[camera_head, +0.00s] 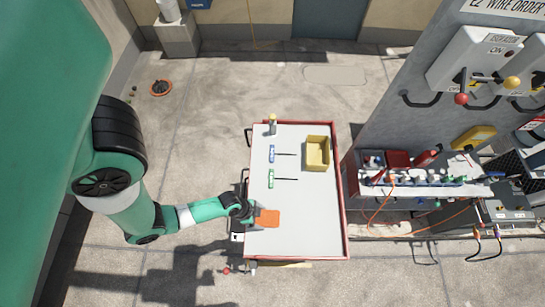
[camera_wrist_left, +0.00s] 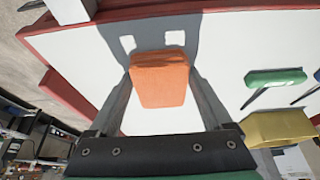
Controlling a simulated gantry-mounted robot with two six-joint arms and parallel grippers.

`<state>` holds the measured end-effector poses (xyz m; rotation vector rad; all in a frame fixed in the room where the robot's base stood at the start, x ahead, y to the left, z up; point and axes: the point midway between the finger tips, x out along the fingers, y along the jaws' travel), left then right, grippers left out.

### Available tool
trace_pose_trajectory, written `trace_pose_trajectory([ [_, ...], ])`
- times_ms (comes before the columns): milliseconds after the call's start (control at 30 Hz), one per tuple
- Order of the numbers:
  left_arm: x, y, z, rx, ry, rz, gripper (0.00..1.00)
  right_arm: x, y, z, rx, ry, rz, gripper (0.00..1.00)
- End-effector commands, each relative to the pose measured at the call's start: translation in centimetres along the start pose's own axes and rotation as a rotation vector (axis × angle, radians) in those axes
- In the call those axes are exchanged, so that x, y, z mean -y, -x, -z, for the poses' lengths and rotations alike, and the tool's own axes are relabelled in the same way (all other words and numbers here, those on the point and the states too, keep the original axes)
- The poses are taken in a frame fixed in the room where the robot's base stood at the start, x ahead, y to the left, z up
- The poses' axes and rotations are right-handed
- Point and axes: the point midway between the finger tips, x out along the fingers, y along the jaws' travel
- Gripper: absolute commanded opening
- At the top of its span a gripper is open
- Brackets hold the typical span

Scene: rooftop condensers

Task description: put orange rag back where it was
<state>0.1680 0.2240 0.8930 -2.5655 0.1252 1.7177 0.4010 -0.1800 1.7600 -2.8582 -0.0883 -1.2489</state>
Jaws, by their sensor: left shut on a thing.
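The orange rag (camera_head: 268,218) is a flat orange square at the lower left of the white cart top (camera_head: 315,215). In the left wrist view the rag (camera_wrist_left: 160,78) sits between the two dark fingers. My left gripper (camera_head: 252,212) reaches in over the cart's left edge and is shut on the rag. I cannot tell whether the rag touches the cart top or hangs just above it. My right gripper is in neither view.
A green-handled screwdriver (camera_head: 271,179), a blue-handled one (camera_head: 272,154) and a yellow bin (camera_head: 317,154) are on the cart. The cart has a raised red rim (camera_head: 339,190). A crowded shelf (camera_head: 425,181) stands to the right. The cart's lower right is clear.

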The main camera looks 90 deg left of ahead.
Motion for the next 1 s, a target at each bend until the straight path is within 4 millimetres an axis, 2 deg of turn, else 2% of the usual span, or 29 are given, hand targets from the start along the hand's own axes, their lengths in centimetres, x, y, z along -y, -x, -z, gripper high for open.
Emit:
trace_pose_trajectory([
  [300,0.0,-0.3,-0.1,-0.001,0.000,0.001,0.32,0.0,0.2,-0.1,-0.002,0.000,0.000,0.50],
  [333,0.0,-0.2,-0.1,-0.001,0.000,0.001,0.87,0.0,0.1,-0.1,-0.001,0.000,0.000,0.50],
  [400,0.0,-0.1,0.0,-0.001,0.000,0.001,1.00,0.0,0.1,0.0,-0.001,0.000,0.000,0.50],
  [633,0.0,-0.1,0.0,-0.001,0.000,0.001,1.00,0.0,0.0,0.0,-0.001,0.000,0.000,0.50],
  [767,0.0,0.9,0.1,-0.001,0.001,0.002,1.00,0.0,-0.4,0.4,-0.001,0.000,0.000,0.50],
  [867,0.0,2.8,0.1,-0.001,0.004,0.003,1.00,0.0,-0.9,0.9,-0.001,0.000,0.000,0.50],
  [1000,0.1,6.5,0.2,-0.002,0.007,0.005,1.00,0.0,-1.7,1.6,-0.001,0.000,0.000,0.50],
])
